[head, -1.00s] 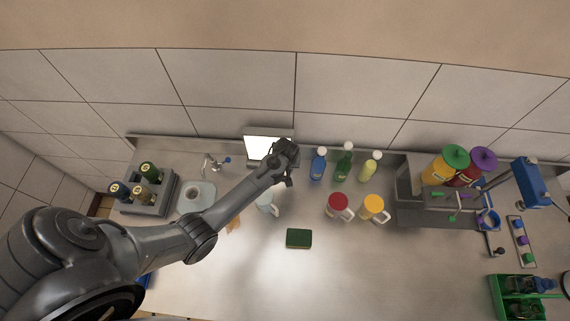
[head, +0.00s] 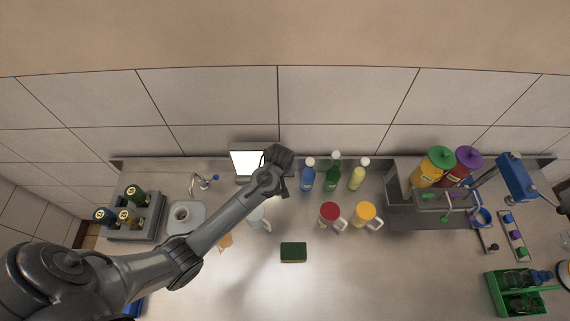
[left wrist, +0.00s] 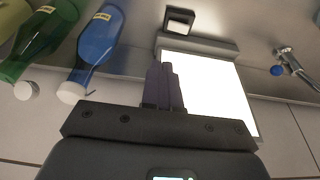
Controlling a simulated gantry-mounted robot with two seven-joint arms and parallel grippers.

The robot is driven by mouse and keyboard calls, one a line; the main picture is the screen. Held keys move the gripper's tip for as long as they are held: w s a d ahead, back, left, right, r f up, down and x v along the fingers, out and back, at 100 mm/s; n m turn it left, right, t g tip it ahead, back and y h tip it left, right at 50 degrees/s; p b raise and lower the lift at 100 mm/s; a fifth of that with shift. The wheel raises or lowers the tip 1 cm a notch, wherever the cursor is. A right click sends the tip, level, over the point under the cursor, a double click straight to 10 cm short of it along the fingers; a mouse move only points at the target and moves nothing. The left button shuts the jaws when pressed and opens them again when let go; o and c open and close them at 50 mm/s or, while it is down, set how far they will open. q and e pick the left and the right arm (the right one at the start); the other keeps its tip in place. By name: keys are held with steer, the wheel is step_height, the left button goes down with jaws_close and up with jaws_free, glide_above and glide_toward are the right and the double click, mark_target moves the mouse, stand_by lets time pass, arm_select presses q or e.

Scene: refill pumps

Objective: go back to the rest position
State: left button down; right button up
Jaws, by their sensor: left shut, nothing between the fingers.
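My left gripper (head: 277,170) is over the back of the counter, in front of the lit white screen (head: 246,163) and left of the blue bottle (head: 308,176). In the left wrist view its two dark fingers (left wrist: 163,84) are together with nothing between them. The screen (left wrist: 212,92) fills the area behind the fingers there. The blue bottle (left wrist: 97,40) and the green bottle (left wrist: 42,40) show at the upper left of that view. My right gripper is not in view.
A red-lidded jug (head: 328,211) and a yellow-lidded jug (head: 366,210) stand mid-counter. A green sponge (head: 293,252) lies in front. A grey caddy (head: 150,228) with bottles is at left; a green crate (head: 494,293) is at right. The front middle is clear.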

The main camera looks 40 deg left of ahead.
arm_select(q)
steer(key=s+d+r+m+p, duration=0.1)
steer(key=s+d+r+m, duration=0.2)
steer(key=s, duration=0.5)
steer(key=s+d+r+m+h+p, duration=0.1)
steer(key=s+d+r+m, duration=0.2)
steer(key=s, duration=0.5)
steer(key=s+d+r+m+t+h, duration=0.1)
steer(key=s+d+r+m, duration=0.2)
steer(key=s+r, duration=0.3)
steer(key=shift+s+d+m+p, duration=0.4)
steer(key=shift+s+d, duration=0.5)
steer(key=shift+s, duration=0.3)
